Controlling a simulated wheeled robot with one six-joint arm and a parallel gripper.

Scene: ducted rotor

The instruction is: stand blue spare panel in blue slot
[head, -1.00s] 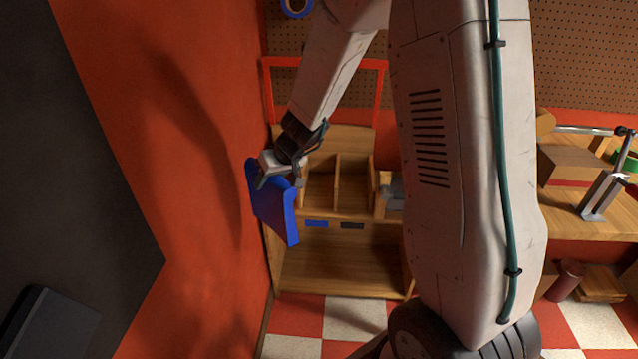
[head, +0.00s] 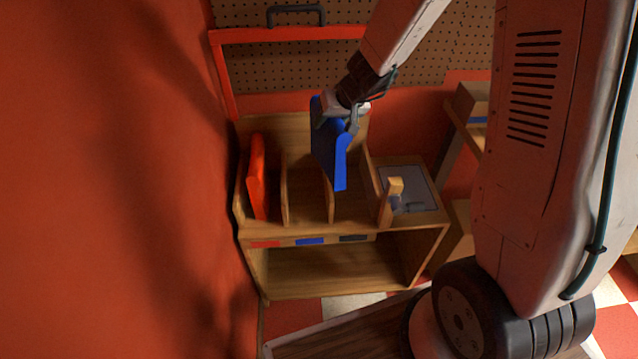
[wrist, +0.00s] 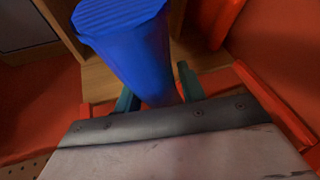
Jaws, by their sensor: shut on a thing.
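My gripper (head: 345,112) is shut on the top of the blue spare panel (head: 328,150), which hangs nearly upright above the wooden rack (head: 340,212). In the head view the panel's lower end overlaps the divider between the middle and right slots; its exact height above the rack is hard to tell. The blue slot is the middle one, marked by a blue label (head: 310,241), and looks empty. In the wrist view the panel (wrist: 130,50) sits between the greenish fingers (wrist: 157,92) and hides part of the rack.
A red panel (head: 257,178) stands in the left slot, above a red label (head: 264,244). The right slot has a dark label (head: 354,238). A grey tray (head: 412,185) lies on the rack's right. The red wall (head: 120,180) is close on the left.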

